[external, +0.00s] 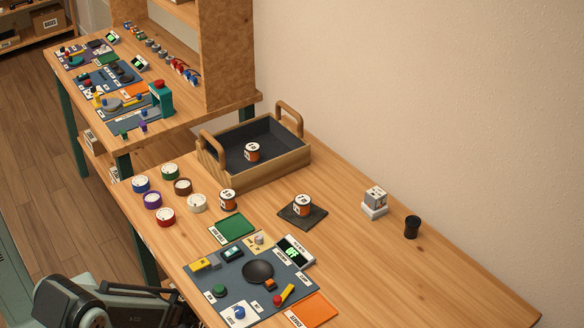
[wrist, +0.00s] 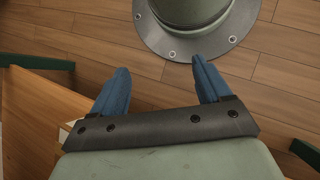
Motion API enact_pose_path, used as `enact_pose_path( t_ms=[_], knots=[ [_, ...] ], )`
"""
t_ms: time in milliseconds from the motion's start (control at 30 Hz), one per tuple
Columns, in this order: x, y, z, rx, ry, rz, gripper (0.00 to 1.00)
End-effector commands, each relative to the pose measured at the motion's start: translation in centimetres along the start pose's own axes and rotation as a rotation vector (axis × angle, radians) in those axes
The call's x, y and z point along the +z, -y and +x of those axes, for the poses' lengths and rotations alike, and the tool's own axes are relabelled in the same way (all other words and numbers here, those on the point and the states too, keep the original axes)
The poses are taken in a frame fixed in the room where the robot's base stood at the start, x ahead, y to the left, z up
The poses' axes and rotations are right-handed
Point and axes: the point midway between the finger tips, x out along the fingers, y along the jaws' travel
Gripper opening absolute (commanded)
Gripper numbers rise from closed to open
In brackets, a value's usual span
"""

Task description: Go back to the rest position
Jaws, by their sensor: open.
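My gripper (wrist: 158,88) shows in the wrist view with its two blue fingers spread apart and nothing between them. It points down past the table edge toward the wooden floor and my round base flange. In the external view only a dark part of my arm shows at the lower left corner, beside the table's front left edge; the fingers are not visible there. My gripper is apart from every object on the table (external: 440,285).
A wooden tray (external: 262,180) with a dark lining holds one orange-and-white can (external: 252,152). Another can (external: 303,205) stands on a dark square pad (external: 290,219). A blue-grey control board (external: 222,271), several round coloured containers and a black cup (external: 412,227) are on the table. The right side is clear.

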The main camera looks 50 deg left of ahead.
Motion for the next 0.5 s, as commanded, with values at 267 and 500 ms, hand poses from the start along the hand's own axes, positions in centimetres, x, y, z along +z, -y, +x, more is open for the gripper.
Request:
enact_pose_path(
  t_ms=[267,500],
  knots=[
    [2.5,-2.7,1.6,-0.161,0.008,0.106,0.77],
    [4.5,-4.4,2.8,-0.291,0.003,0.196,0.77]
  ],
)
